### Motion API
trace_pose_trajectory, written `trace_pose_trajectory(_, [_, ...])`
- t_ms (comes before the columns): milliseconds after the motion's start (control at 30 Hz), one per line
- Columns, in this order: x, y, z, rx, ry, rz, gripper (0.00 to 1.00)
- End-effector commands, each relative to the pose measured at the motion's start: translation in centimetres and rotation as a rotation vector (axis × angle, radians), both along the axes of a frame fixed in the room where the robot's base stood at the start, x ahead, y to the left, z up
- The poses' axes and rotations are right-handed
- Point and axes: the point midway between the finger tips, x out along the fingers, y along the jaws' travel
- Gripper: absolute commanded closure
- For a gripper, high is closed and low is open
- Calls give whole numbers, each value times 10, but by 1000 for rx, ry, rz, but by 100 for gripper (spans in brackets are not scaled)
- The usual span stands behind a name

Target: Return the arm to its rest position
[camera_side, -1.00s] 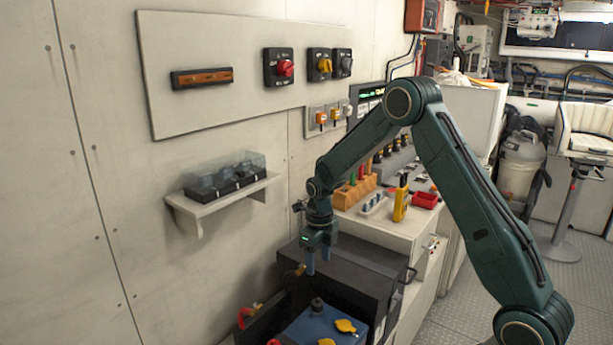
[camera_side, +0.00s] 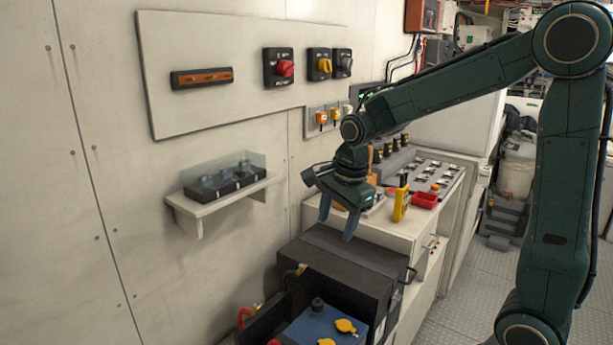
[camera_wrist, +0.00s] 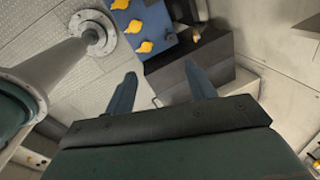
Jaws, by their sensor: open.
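My gripper (camera_side: 337,219) is open and empty in the side view, with its two blue fingers pointing down. It hangs in the air above the black box (camera_side: 345,262) and in front of the white cabinet top. In the wrist view, my gripper (camera_wrist: 162,88) shows both fingers spread apart with nothing between them. My dark green arm rises to the right and bends at a high elbow in the side view.
A blue battery (camera_side: 318,328) with yellow caps sits low by the black box; it also shows in the wrist view (camera_wrist: 142,22). A yellow meter (camera_side: 401,204) and red tray (camera_side: 425,200) stand on the cabinet. A wall shelf (camera_side: 192,209) is left.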

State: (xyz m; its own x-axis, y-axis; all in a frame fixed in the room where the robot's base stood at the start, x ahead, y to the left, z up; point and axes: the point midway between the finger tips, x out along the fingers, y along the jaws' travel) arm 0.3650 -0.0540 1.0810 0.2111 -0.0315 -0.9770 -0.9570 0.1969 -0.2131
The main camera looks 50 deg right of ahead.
Motion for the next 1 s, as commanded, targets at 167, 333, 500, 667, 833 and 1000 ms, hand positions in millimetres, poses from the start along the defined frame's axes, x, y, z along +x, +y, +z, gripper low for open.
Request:
trace_pose_trajectory(167, [-29, 13, 25, -65, -39, 267, 45])
trace_pose_trajectory(333, [-56, 23, 42, -136, -71, 521, 45])
trace_pose_trajectory(500, [-85, 32, 55, -216, -101, 772, 45])
trace_pose_trajectory(667, [-112, 39, 63, -301, -127, 1007, 45])
trace_pose_trajectory(833, [-141, 46, 67, -399, -151, 1251, 45])
trace_pose_trajectory(1000, [-166, 51, 67, -496, -167, 1473, 45])
